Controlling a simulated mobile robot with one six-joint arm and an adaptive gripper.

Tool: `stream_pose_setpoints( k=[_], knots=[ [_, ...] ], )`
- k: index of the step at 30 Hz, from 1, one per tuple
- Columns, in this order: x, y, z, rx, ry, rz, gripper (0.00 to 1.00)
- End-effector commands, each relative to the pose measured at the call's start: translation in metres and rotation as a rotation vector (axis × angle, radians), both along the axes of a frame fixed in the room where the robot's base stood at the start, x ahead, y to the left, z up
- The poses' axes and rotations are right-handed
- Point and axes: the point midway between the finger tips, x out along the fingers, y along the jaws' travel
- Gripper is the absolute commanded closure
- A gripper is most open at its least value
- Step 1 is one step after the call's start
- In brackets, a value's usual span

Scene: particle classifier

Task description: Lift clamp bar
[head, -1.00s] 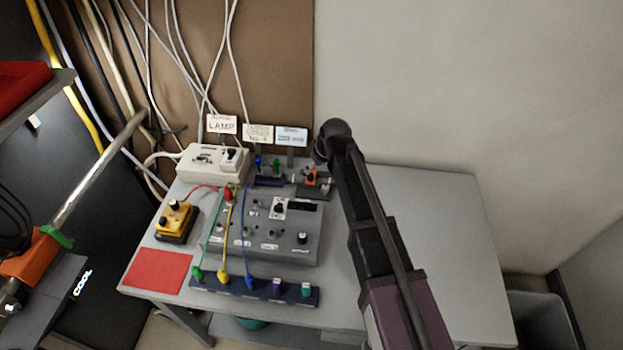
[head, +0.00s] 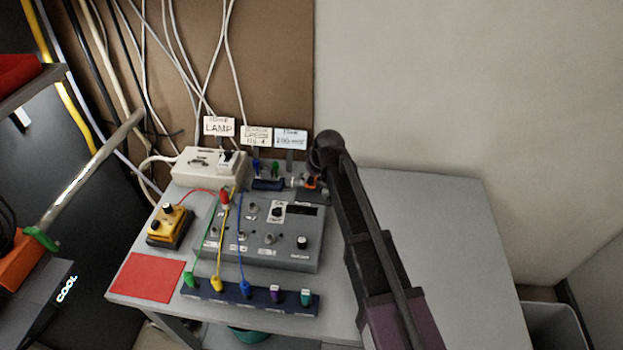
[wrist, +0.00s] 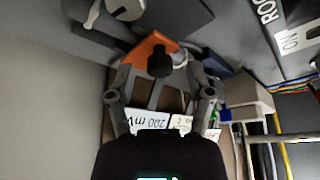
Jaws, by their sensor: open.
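A small orange part with a black knob, apparently the clamp bar, sits on a dark fixture at the back of the table. In the head view this orange part (head: 311,183) is partly hidden by my arm. In the wrist view the orange part (wrist: 150,48) lies just ahead of the fingertips, with its black knob (wrist: 159,60) between them. My gripper (wrist: 160,78) is open and empty, one finger on each side of the knob. I cannot tell whether a finger touches it. In the head view my gripper's end (head: 327,152) is above the fixture.
Label cards (head: 291,138) stand behind the fixture. A white lamp box (head: 208,167), a grey control box (head: 270,238) with cables, a yellow box (head: 170,226) and a red mat (head: 146,277) fill the left. The table's right side (head: 440,230) is clear.

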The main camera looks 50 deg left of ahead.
Motion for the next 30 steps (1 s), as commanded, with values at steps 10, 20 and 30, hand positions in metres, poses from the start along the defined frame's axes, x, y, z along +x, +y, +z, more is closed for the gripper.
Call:
stream_pose_setpoints(
  k=[10, 20, 30],
  knots=[
    [0.0, 0.0, 0.0, 0.0, 0.0, 0.0, 0.68],
    [0.0, 0.0, 0.0, -0.001, 0.001, 0.0, 1.0],
    [-0.011, 0.01, 0.003, -0.024, 0.03, 0.017, 1.0]
  ],
)
